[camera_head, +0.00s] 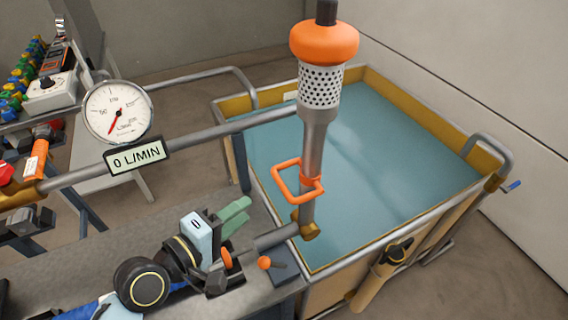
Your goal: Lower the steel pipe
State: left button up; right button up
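The steel pipe (311,150) stands upright at the near left edge of the water tank. A perforated strainer (321,87) and an orange cap (324,43) are at its top. A square orange handle (287,186) is fixed low on the pipe. A brass joint (308,231) sits at its foot. My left gripper (236,215), with green fingers, is left of the handle and apart from it. It holds nothing that I can see. Its two fingers look close together, but the gap is unclear from this angle. My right gripper is not in view.
The tank (505,167) holds blue water. A grey rail with a gauge (118,111) and a "0 L/MIN" display (136,157) runs to the left. An orange-knobbed lever (264,263) is on the bench (160,216) near my gripper. A yellow-black fitting (384,272) hangs outside the tank.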

aim_at(282, 184)
pick_arm(q)
jog(key=x, duration=1.1)
jog(key=shift+d, duration=0.4)
jog(key=shift+w+d, duration=0.15)
jog(key=shift+w, duration=0.05)
jog(key=shift+w+d, duration=0.1)
jog(key=c, duration=0.7)
grip_shut()
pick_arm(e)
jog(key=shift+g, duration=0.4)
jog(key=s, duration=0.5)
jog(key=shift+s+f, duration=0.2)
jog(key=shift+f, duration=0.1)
